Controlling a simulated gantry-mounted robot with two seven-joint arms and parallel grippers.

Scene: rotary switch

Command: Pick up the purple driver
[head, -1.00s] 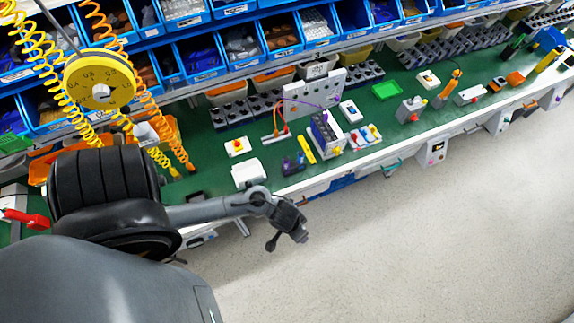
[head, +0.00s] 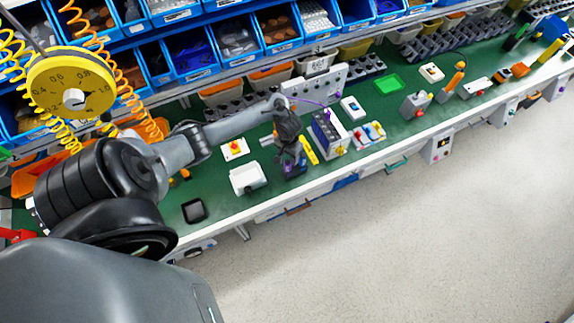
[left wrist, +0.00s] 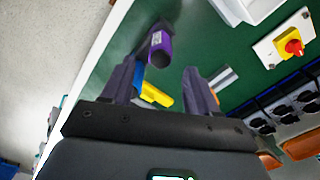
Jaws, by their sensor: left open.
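The purple driver (left wrist: 161,46) shows in the left wrist view as a purple cylinder with a white label, just beyond my open fingers and towards the left one. Its far end lies against a dark part that I cannot make out. My left gripper (left wrist: 158,75) is open with nothing between its fingers. In the head view my left gripper (head: 291,158) is over the front part of the green bench and largely hides the driver. My right gripper is not in view.
A yellow piece (head: 309,149) lies close to the gripper's right. A white box (head: 247,178) and a yellow box with a red knob (head: 235,149) are to the left. Blue bins (head: 231,45) line the back.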

